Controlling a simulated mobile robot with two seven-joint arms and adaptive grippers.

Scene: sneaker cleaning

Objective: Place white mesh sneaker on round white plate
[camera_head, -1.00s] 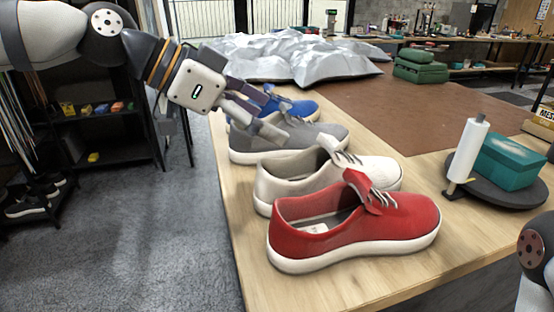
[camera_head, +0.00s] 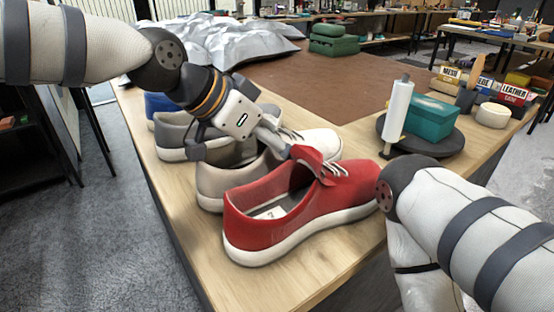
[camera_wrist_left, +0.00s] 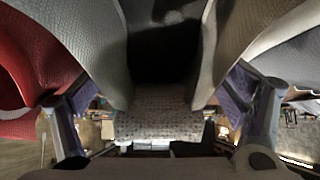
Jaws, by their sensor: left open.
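The white mesh sneaker (camera_head: 216,187) stands on the wooden table between the grey and red sneakers, its toe pointing right. My left gripper (camera_head: 238,150) is over its opening, open, and hides its middle part. In the left wrist view, the white sneaker (camera_wrist_left: 160,125) fills the centre, between the spread fingers of the left gripper (camera_wrist_left: 155,112). I cannot tell whether the fingers touch it. My right arm shows at the right, but its gripper is out of view. No round white plate is seen.
The red sneaker (camera_head: 290,212) is close in front, the grey sneaker (camera_head: 176,138) close behind, and a blue one (camera_head: 158,104) beyond. A dark round stand (camera_head: 443,145) holds a teal box (camera_head: 432,118) and a white roll (camera_head: 397,110). The brown mat (camera_head: 345,85) is largely clear.

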